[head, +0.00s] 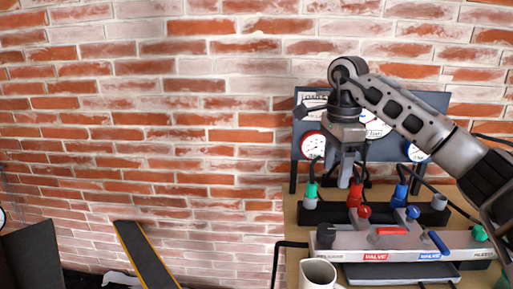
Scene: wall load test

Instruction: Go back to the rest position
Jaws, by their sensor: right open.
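My right arm comes in from the right side of the head view. My right gripper (350,178) points down and is open and empty, with its fingers in front of the gauge board (299,150) and above the back row of coloured connectors. I cannot tell how close the fingertips are to the red connector (355,195). My left gripper is not in view.
A wooden table (292,225) carries a valve panel (345,243) with a red handle (392,231) and a blue handle (438,242). A white mug (318,274) stands at its front left. A dark yellow-edged board (145,255) leans left of it. A brick wall (150,120) closes the back.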

